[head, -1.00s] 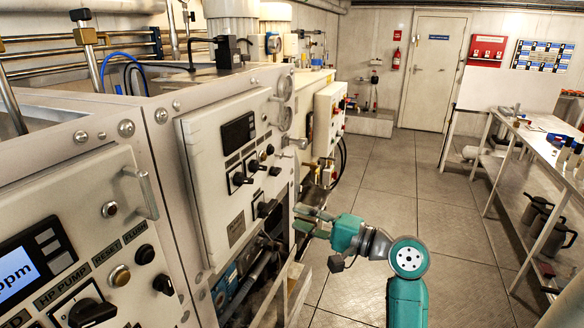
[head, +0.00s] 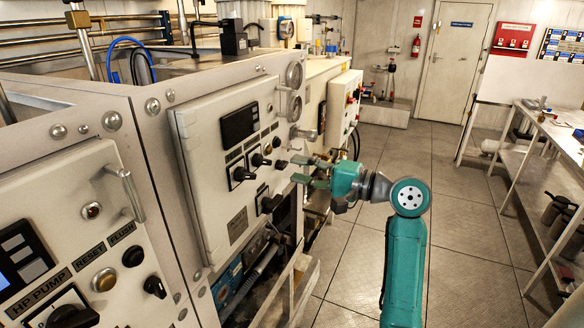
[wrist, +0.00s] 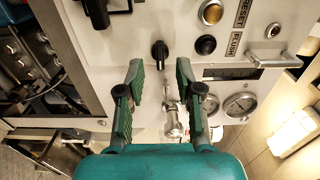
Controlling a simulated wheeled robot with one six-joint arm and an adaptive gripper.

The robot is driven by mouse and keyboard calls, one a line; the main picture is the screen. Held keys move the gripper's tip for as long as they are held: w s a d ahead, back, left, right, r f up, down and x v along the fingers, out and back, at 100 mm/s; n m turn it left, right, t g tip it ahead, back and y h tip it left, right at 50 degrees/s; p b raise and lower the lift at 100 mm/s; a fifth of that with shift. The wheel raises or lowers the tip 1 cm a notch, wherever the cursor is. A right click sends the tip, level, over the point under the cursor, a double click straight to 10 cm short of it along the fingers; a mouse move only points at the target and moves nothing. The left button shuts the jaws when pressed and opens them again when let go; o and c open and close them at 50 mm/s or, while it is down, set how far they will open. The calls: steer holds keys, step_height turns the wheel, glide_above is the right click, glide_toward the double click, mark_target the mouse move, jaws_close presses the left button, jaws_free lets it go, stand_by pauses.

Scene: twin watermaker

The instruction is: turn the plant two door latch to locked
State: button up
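The plant two door (head: 215,140) is a pale panel with a dark display and several black knobs, and it looks closed.
The nearer panel (head: 75,230) has a handle and knobs. Two gauges (head: 294,90) sit beside the door. An open lower frame (head: 300,275) with pipes lies below. The aisle floor (head: 455,190) is clear; a bench (head: 540,130) stands at right.

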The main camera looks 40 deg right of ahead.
mark_target(276, 165)
steer(key=shift+x, duration=1.35)
steer(key=shift+c, duration=0.2)
jaws_close()
